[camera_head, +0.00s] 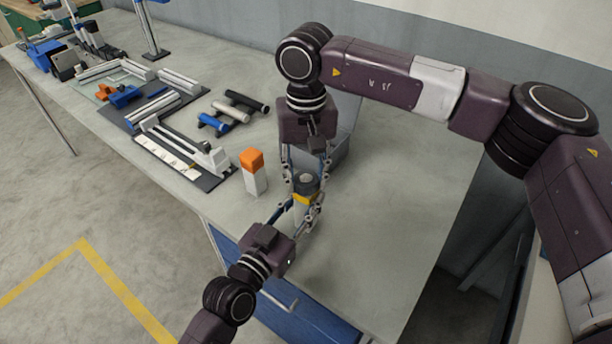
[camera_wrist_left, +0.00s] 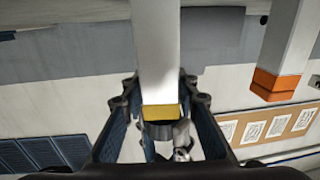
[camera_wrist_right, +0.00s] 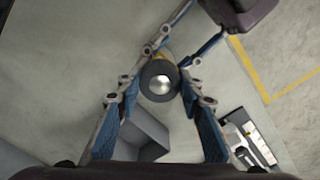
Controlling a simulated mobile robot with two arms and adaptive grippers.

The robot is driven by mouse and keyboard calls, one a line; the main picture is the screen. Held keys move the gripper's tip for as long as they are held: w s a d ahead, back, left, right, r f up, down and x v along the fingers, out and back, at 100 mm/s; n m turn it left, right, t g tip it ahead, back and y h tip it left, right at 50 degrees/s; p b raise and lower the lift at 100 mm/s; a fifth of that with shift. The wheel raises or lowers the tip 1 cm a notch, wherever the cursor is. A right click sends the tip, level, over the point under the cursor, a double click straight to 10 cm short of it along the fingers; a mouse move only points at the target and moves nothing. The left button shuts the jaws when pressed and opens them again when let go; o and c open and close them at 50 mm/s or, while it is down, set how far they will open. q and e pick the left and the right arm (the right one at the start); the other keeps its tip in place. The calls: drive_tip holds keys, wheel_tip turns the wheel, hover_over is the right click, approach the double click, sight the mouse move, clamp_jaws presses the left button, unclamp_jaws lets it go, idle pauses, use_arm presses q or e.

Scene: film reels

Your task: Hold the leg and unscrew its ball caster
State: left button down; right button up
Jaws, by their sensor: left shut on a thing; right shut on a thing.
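The leg (camera_wrist_left: 155,50) is a white square post with a yellow band near its caster end. In the head view it stands upright, mostly hidden by my grippers, with its yellow band (camera_head: 302,199) showing. The ball caster (camera_head: 305,181) is a dark cup on top of the leg; its silver ball (camera_wrist_right: 160,85) shows in the right wrist view. My left gripper (camera_head: 307,200), from the front, is shut on the leg around the band. My right gripper (camera_head: 305,172), from above, is shut on the caster, one finger on each side. Thread between caster and leg is hidden.
A white post with an orange end (camera_head: 253,171) stands just left of the grippers. A grey bin (camera_head: 338,140) is behind them. The bench's right side is clear.

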sight(306, 178)
drive_tip(key=shift+r, duration=0.2)
idle(0.3)
drive_tip(key=shift+r, duration=0.95)
drive_tip(key=shift+r, duration=2)
use_arm(q)
drive_tip(key=c, duration=1.4)
unclamp_jaws()
drive_tip(key=shift+c, duration=0.2)
drive_tip(key=shift+s+a, duration=0.1)
